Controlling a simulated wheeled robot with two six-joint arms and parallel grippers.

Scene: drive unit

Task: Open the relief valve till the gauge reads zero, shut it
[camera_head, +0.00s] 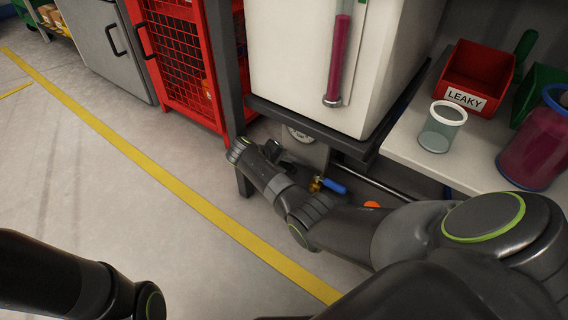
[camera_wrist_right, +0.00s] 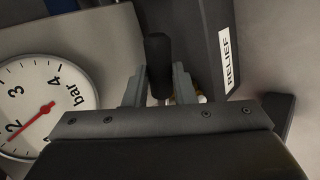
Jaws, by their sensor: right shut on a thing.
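The relief valve's black handle (camera_wrist_right: 158,62) stands between the two fingers of my right gripper (camera_wrist_right: 158,88) in the right wrist view. The gripper is shut on it. A white RELIEF label (camera_wrist_right: 229,62) is on a dark part to the right. The round white gauge (camera_wrist_right: 62,118) is at the left, partly cut off. Its red needle points down-left, just below the 2. In the head view, my right gripper (camera_head: 274,150) is under the white cabinet, beside the small gauge (camera_head: 299,135). My left gripper is out of view.
A blue-handled brass valve (camera_head: 331,185) is right of my right wrist. The white cabinet (camera_head: 300,70), with a red sight tube (camera_head: 340,55), overhangs the area. A bench holds a red LEAKY bin (camera_head: 478,76) and a clear cup (camera_head: 440,132). The floor at left is clear.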

